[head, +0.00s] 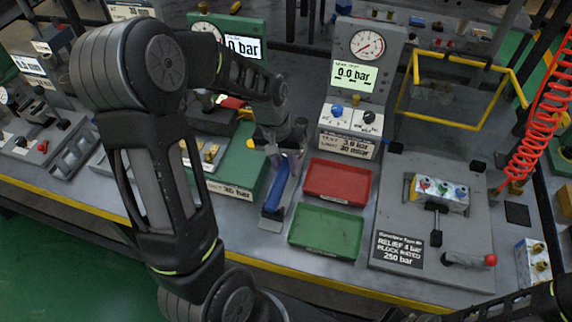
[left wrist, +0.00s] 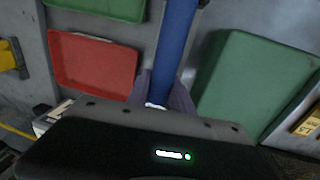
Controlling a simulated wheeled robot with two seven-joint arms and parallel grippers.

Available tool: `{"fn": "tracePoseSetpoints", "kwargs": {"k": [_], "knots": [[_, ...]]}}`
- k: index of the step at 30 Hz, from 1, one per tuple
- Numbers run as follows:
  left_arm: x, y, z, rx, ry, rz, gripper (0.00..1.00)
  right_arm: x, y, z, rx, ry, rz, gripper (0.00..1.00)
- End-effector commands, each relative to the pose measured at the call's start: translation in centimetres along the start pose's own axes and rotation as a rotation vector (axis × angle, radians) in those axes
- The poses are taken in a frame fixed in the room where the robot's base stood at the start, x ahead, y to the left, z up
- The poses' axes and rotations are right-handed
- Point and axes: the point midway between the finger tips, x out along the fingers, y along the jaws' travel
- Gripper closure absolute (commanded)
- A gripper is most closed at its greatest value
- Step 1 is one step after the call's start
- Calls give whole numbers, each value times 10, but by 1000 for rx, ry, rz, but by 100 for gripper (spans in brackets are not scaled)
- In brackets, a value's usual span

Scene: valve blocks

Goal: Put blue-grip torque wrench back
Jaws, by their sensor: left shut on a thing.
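The blue-grip torque wrench (head: 273,201) is in my left gripper, its blue handle pointing toward the bench's front edge in the head view. My left gripper (head: 289,163) is shut on it, and my forearm and wrist hide its far part. In the left wrist view the blue grip (left wrist: 176,45) runs up from between my two fingers (left wrist: 163,92). The wrench is over a narrow light-grey strip of bench (head: 268,222), left of the red and green trays. I cannot tell whether it touches the surface below. My right gripper is out of view; only a dark arm part shows at the lower right.
A red tray (head: 338,181) and a green tray (head: 327,231) lie right of the wrench. A green test block (head: 236,178) stands close on its left. Behind is a gauge stand (head: 361,60) reading 0.0 bar. A valve-block fixture (head: 437,190) and red coiled hose (head: 535,125) are at right.

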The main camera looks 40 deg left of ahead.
Motion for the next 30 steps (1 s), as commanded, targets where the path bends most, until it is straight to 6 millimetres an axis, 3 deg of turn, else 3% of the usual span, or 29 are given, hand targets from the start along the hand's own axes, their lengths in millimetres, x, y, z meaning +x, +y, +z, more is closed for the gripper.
{"fn": "tracePoseSetpoints", "kwargs": {"k": [20, 21, 30], "knots": [[18, -3, 0, 0, 2, 0, 100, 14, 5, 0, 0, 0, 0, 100], [17, -3, 0, 0, 2, 0, 71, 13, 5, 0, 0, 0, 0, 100], [17, -3, 0, 0, 1, 0, 47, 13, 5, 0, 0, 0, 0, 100]]}}
